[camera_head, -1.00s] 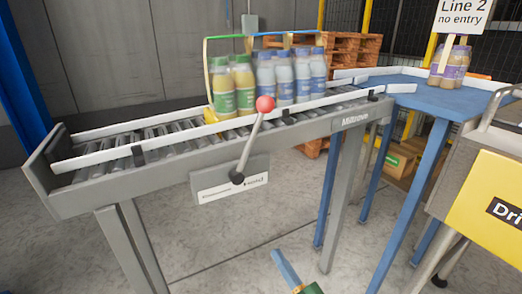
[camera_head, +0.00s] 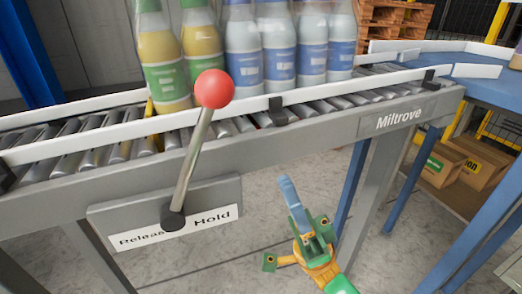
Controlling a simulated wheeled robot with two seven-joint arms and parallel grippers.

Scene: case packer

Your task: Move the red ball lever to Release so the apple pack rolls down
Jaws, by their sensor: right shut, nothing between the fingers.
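The red ball lever (camera_head: 215,89) has a bright red ball on a metal rod, rising from a dark pivot on a grey plate (camera_head: 110,215). The plate's label (camera_head: 175,228) reads Release on the left and Hold on the right. The rod leans right, toward Hold. Behind it, yellow bottles with green labels (camera_head: 165,75) and pale bottles with blue labels (camera_head: 278,60) stand upright on the rollers; I cannot read which are apple. My right gripper (camera_head: 287,183), with blue fingers, is shut and empty, below and right of the ball, apart from the lever. My left gripper is out of view.
The roller conveyor (camera_head: 330,131), marked Miltrove, has white guide rails along it. A blue table (camera_head: 490,90) stands at the right, with cardboard boxes (camera_head: 455,165) below it. The space in front of the lever is clear.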

